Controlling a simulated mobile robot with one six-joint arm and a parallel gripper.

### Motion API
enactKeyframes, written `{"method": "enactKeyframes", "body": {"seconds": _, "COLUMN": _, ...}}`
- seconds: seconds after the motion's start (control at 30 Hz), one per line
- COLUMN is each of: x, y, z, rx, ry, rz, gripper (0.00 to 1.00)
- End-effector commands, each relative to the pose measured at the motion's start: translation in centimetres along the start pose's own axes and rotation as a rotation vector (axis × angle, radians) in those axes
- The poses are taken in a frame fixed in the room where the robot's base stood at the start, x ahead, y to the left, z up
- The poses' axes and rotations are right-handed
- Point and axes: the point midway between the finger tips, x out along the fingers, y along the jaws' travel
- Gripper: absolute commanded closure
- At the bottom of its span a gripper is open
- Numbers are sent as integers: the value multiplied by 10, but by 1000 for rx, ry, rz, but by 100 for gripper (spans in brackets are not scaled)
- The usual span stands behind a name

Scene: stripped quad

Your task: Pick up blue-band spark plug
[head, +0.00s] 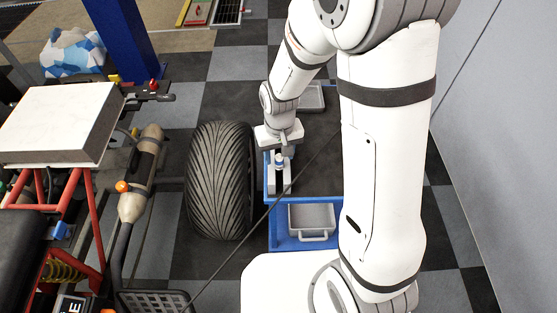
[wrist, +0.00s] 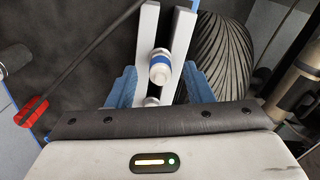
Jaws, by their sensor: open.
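The blue-band spark plug (wrist: 160,66) shows in the wrist view as a pale, round-ended piece with a blue ring. It lies between two white bars (wrist: 147,40), ahead of my gripper. In the head view the plug (head: 280,160) is small, just below my gripper (head: 279,149). My gripper (wrist: 161,88) is open in the wrist view, with its blue fingers spread on either side of the bars. The plug appears between the finger lines but beyond the tips, and I see no contact. A second small pale round piece (wrist: 152,101) is partly hidden by the gripper body.
A blue cart (head: 322,245) holding a grey tray (head: 312,218) stands under the arm. A large black tyre (head: 220,180) is close on its left. A thin dark cable crosses the cart. A grey wall (head: 490,130) stands right. A red piece (wrist: 31,111) shows at left.

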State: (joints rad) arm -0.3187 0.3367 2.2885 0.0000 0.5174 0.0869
Motion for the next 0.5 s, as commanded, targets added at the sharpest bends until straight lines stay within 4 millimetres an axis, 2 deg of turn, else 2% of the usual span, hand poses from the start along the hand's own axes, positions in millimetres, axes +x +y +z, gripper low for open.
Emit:
{"method": "enactKeyframes", "body": {"seconds": 0.13, "x": 16, "y": 0, "z": 0, "rx": 0, "ry": -2, "rz": 0, "gripper": 53}}
{"method": "enactKeyframes", "body": {"seconds": 0.37, "x": 18, "y": 0, "z": -1, "rx": 1, "ry": 2, "rz": 0, "gripper": 53}}
{"method": "enactKeyframes", "body": {"seconds": 0.5, "x": 18, "y": 0, "z": -1, "rx": 2, "ry": 1, "rz": 0, "gripper": 62}}
